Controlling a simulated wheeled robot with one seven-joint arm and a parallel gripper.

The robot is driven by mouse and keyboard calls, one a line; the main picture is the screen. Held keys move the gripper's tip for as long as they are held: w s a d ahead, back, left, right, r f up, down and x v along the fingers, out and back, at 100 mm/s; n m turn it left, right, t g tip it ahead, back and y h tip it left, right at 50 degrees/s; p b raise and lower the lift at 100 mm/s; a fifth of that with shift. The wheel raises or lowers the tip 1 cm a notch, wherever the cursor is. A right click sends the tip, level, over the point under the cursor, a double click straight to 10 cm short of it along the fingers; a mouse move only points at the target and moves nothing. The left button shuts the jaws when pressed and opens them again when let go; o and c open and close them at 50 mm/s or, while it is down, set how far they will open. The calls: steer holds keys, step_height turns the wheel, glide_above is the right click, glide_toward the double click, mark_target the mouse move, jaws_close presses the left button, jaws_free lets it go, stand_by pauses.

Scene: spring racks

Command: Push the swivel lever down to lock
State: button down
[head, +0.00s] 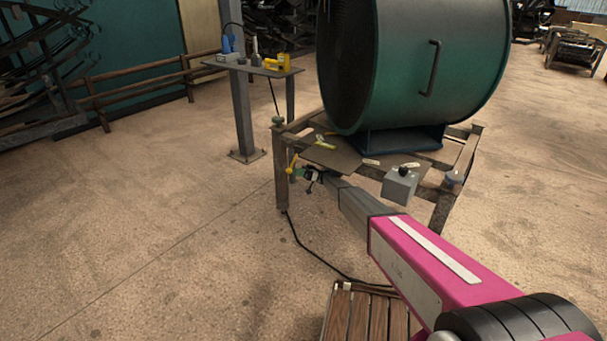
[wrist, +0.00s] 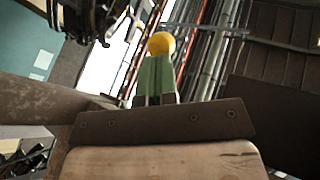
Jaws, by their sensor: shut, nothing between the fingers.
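The swivel lever (head: 290,168) is a thin yellow rod with a yellow ball at its lower end, at the left front corner of the wooden-framed stand. The ball also shows in the wrist view (wrist: 161,43), just beyond my fingertips. My gripper (head: 302,173) reaches in from the right with its green fingers shut and empty. In the wrist view the green fingers (wrist: 155,76) point at the ball and overlap its lower edge. I cannot tell whether they touch it. The lever's pivot is too small to make out.
A large green drum (head: 440,65) stands on the wooden-framed stand (head: 282,170). A grey box with a black knob (head: 400,183) sits at the stand's front. A small table (head: 245,67) with tools stands behind left. A slatted wooden piece (head: 365,315) lies low in front. The floor left is clear.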

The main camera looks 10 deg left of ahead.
steer(key=shift+s+a+r, duration=0.3)
steer(key=shift+s+a, duration=0.1)
steer(key=shift+a, duration=0.1)
steer(key=shift+s+a, duration=0.1)
steer(key=shift+s+a+r, duration=0.25)
steer(key=shift+s+a, duration=0.05)
steer(key=shift+s, duration=0.05)
